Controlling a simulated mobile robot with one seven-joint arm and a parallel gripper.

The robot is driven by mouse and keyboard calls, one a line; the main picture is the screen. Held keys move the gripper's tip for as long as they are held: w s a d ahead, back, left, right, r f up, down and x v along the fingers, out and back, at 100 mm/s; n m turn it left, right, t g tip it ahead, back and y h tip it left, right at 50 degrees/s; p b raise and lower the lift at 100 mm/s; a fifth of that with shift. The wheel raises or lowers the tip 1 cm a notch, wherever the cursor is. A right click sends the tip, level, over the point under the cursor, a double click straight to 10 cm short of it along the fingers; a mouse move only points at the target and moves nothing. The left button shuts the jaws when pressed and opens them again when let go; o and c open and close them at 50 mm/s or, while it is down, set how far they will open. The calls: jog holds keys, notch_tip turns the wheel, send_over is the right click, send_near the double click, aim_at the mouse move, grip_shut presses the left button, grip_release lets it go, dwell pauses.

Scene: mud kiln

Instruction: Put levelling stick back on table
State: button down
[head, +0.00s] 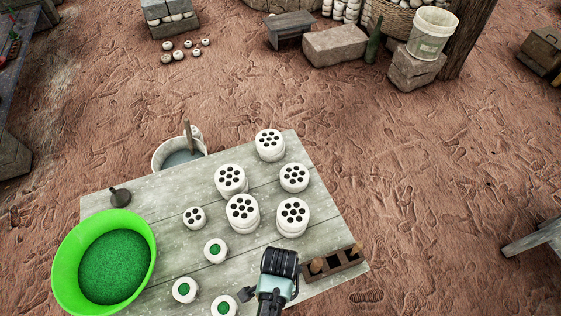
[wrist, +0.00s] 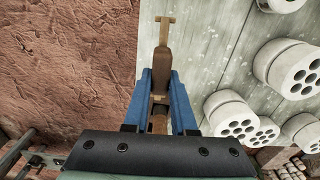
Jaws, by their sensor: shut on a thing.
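The levelling stick (wrist: 163,68) is a brown wooden stick with a narrow pale T-shaped end, seen in the wrist view. My gripper (wrist: 163,85) is shut on it, with a blue finger on each side. The stick points away from my gripper, over the grey table (wrist: 188,35) close to its edge; I cannot tell whether it touches the top. In the head view the table (head: 160,184) fills the lower middle, and my arm reaches over its front part. The stick and fingertips cannot be made out there.
White pieces with dark holes (head: 242,210) stand in the table's middle. Smaller white pots with green tops (head: 215,249) stand nearer. A green basin (head: 142,225) is at left, a dark compartmented holder (head: 337,263) at right. A bucket (head: 166,160) stands behind. The table's back left is mostly clear.

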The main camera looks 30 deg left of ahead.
jog(key=shift+s+a+f+b, duration=0.1)
jog(key=shift+a+f+b, duration=0.05)
jog(key=shift+f+b, duration=0.55)
notch_tip(320, 180, down, 7)
jog(key=b, duration=0.6)
jog(key=shift+f, duration=0.1)
jog(key=shift+f, duration=0.15)
jog(key=c, duration=0.7)
grip_release()
jog(key=shift+o, duration=0.4)
jog(key=o, duration=0.5)
jog(key=shift+r+p, duration=3)
jog(key=shift+r, duration=0.05)
